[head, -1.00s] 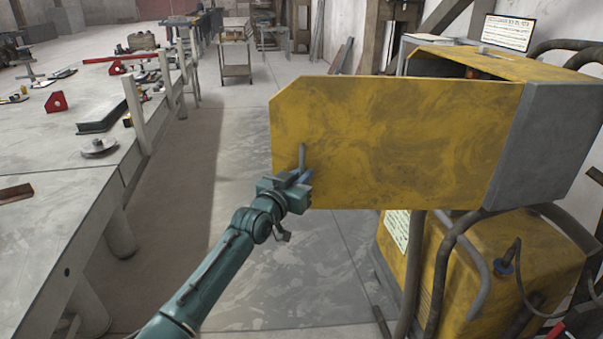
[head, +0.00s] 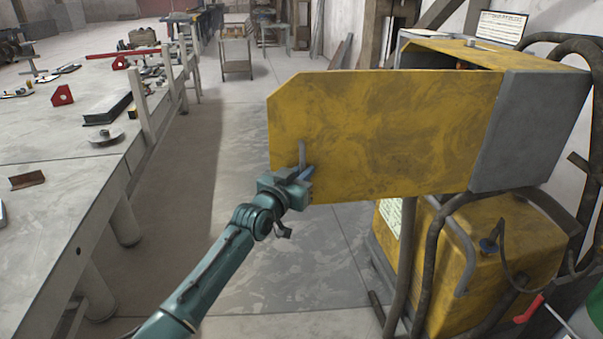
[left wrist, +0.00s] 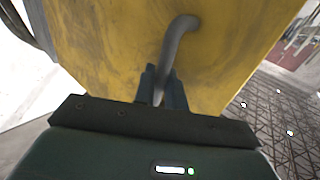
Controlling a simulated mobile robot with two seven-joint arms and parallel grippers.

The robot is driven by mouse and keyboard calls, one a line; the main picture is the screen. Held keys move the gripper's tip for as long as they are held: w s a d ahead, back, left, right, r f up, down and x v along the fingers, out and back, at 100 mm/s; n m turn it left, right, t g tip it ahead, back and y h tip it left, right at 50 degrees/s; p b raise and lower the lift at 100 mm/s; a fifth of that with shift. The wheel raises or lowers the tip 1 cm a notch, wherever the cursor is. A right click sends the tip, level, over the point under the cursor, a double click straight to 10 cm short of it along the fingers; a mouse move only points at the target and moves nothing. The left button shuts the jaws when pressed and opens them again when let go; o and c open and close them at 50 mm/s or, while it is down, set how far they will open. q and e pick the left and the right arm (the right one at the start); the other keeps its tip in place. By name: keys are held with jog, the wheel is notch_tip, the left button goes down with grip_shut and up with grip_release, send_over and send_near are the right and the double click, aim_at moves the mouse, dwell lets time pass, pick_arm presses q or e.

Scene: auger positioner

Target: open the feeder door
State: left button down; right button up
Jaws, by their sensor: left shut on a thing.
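The yellow feeder door (head: 385,130) stands swung out from the feeder box (head: 530,130), with its free edge toward the left in the head view. A grey bar handle (head: 302,154) is near the door's lower left corner. My left gripper (head: 306,174) is shut on this handle. In the left wrist view the handle (left wrist: 176,45) curves down from the yellow door (left wrist: 110,40) to between the fingers of my left gripper (left wrist: 161,88). My right gripper is not in view.
A long grey workbench (head: 60,170) with loose tools and metal parts runs along the left. A yellow machine (head: 490,260) with hoses stands below the feeder box. Clear floor (head: 200,190) lies between bench and door.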

pick_arm(q)
jog(key=shift+d, duration=0.25)
jog(key=c, duration=1.8)
grip_release()
jog(key=shift+s+a, duration=0.1)
jog(key=shift+a, duration=0.05)
jog(key=v, duration=1.3)
jog(key=s+a+f+n+g+y, duration=0.1)
jog(key=s+a+f+y, duration=0.1)
jog(key=s+f, duration=0.6)
jog(key=s+a+f+n+g+y+p, duration=0.1)
jog(key=s+a+f, duration=0.3)
jog(key=s+f, duration=0.4)
jog(key=s+a+f+n+g+y, duration=0.1)
jog(key=s+a+f, duration=0.3)
jog(key=s+f, duration=0.4)
jog(key=shift+s+a+g+y, duration=0.1)
jog(key=shift+s+g+y, duration=0.8)
jog(key=shift+s, duration=0.8)
